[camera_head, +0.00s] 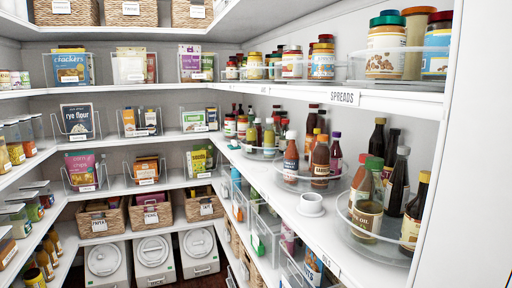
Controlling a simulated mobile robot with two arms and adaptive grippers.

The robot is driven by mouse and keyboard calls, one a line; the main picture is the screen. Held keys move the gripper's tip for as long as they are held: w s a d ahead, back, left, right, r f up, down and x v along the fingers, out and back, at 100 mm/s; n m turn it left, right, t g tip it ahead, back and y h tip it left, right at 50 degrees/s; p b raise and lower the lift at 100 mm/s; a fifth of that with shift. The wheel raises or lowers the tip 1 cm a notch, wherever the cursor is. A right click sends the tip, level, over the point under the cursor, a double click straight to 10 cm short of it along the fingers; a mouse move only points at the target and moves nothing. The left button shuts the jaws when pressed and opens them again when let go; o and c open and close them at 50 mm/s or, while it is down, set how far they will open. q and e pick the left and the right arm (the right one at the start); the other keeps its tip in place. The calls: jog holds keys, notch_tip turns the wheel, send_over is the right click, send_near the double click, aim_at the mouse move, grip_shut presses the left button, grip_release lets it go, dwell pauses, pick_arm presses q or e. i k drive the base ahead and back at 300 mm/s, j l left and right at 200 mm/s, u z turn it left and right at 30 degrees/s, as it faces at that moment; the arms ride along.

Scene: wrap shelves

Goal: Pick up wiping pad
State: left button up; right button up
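I cannot pick out a wiping pad for sure. A small white round object (311,204) with a raised ring on top sits on the right-hand shelf (330,240), between two clear turntables; I cannot tell whether it is the pad. Neither of my grippers shows in this view.
Jars (386,45) stand on the shelf above. Baskets (100,218), clear bins and white lidded containers (102,262) fill the back shelves. The right shelf's front strip is mostly clear.

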aim_at(235, 146)
jog(key=i+j+z, duration=0.25)
jog(key=z, duration=0.15)
jog(key=i+j+z, duration=0.2)
jog(key=z, duration=0.2)
jog(key=i+j+z, duration=0.1)
jog(key=j+z, duration=0.3)
jog(key=i+j, duration=0.1)
jog(key=j, duration=0.4)
jog(key=i+j+z, duration=0.1)
jog(key=j, duration=0.4)
jog(key=i+j+z, duration=0.1)
jog(key=j, duration=0.4)
jog(key=i+j, duration=0.15)
jog(key=j, duration=0.35)
jog(key=i+j+z, duration=0.1)
jog(key=j, duration=0.4)
